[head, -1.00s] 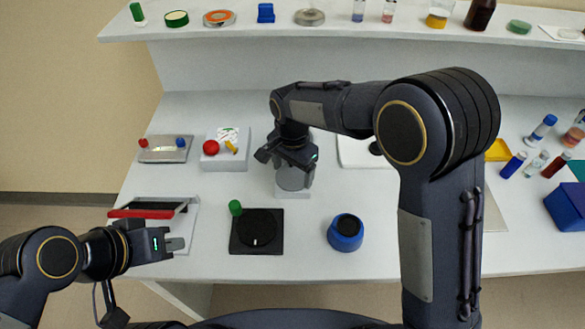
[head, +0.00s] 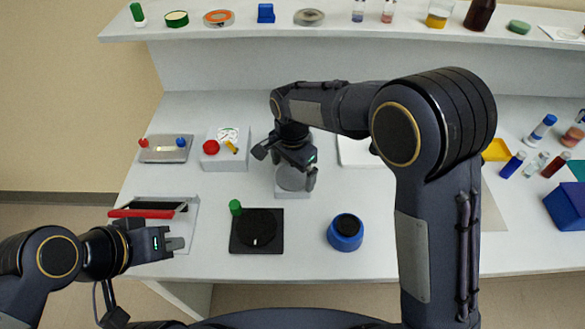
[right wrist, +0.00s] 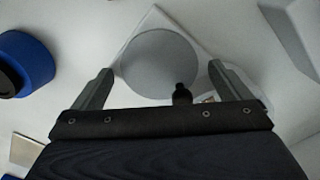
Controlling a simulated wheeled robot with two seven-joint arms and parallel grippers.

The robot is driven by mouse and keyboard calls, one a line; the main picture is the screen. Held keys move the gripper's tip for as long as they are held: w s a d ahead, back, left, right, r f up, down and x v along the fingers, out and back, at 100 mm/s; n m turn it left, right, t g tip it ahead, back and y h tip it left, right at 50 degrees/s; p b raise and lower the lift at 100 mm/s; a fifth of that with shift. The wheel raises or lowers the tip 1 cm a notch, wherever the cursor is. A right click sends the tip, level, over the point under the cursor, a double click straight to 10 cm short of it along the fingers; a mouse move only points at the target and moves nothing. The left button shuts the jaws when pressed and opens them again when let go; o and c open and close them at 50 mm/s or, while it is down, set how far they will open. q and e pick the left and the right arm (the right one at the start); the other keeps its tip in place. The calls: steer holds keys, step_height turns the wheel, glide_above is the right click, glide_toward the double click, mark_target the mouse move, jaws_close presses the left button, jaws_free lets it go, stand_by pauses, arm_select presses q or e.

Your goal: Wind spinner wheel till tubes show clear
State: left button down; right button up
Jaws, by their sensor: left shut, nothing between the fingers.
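A pale grey round wheel (head: 291,178) on a white square base (head: 293,194) stands near the middle of the bench, partly hidden by my right gripper (head: 288,168). In the right wrist view the grey wheel (right wrist: 160,64) lies flat between the spread fingers of the right gripper (right wrist: 160,76). A small dark knob (right wrist: 182,94) shows at its near edge. The right gripper is open, with no visible grip on the wheel or knob. My left gripper (head: 181,243) is shut and empty at the front left. I cannot make out any tubes on the wheel.
A black plate with a dark disc (head: 257,229) and green knob (head: 235,207) lies in front. A blue round pot (head: 345,233) stands to its right. A box with a red button (head: 211,147) and a red-barred tray (head: 147,213) are left. Several vials lie right.

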mark_target(292, 175)
step_height(292, 175, up, 8)
stand_by(0.7)
steer(key=shift+f, duration=0.15)
stand_by(0.5)
